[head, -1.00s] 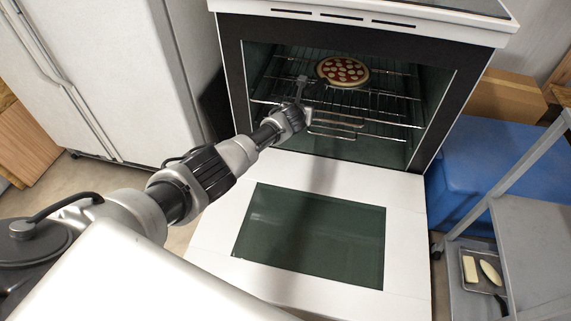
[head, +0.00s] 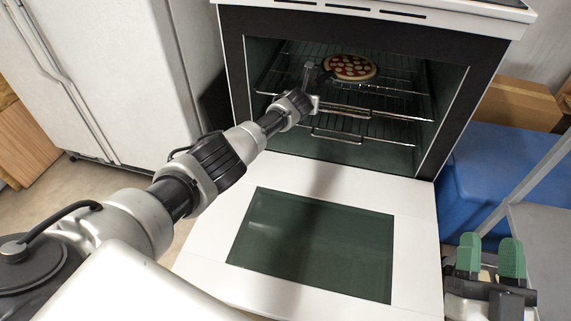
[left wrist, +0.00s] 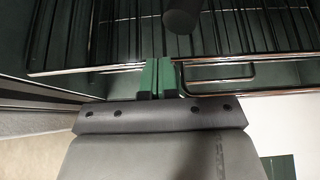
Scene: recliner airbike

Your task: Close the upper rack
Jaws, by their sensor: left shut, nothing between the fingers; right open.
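The open oven (head: 232,60) holds wire racks. A pizza (head: 349,67) lies on a rack (head: 395,98) inside, which appears to be the upper one. A lower front rail with a handle loop (head: 338,137) shows below it. My left gripper (head: 313,74) reaches into the oven opening, left of the pizza. In the left wrist view its green fingers (left wrist: 158,76) are shut and empty, close to the front rail of a rack (left wrist: 105,70); contact is unclear. My right gripper (head: 490,258) is open and empty at the lower right, outside the oven.
The oven door (head: 415,215) is folded down in front. A white fridge-like cabinet (head: 130,70) stands left. A blue box (head: 500,170), a cardboard box (head: 518,102) and a grey cart (head: 545,235) are at the right.

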